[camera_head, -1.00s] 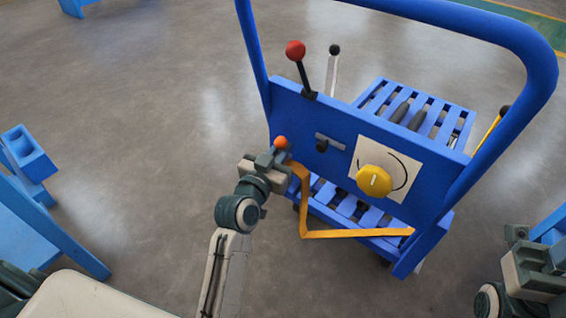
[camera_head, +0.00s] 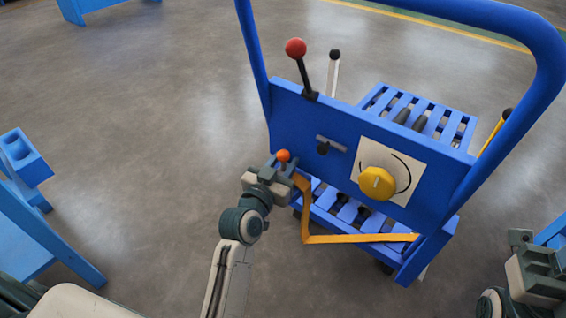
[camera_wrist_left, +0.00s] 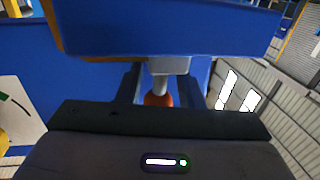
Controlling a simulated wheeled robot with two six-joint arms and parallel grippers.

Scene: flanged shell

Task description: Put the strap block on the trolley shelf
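My left gripper (camera_head: 285,168) is at the left side of the blue trolley's front panel. The rest of the block is hard to make out against the blue. The trolley has a slatted upper shelf (camera_head: 455,127) and a lower slatted shelf (camera_head: 325,199). My right gripper (camera_head: 540,268) is at the lower right, apart from the trolley.
The panel carries a yellow dial (camera_head: 376,184), a small dark knob (camera_head: 322,149) and a red-ball lever (camera_head: 296,48). Dark items lie on the upper shelf. A blue handle frame (camera_head: 525,90) arches over the trolley. A blue stand (camera_head: 30,225) is at left; clear floor lies between.

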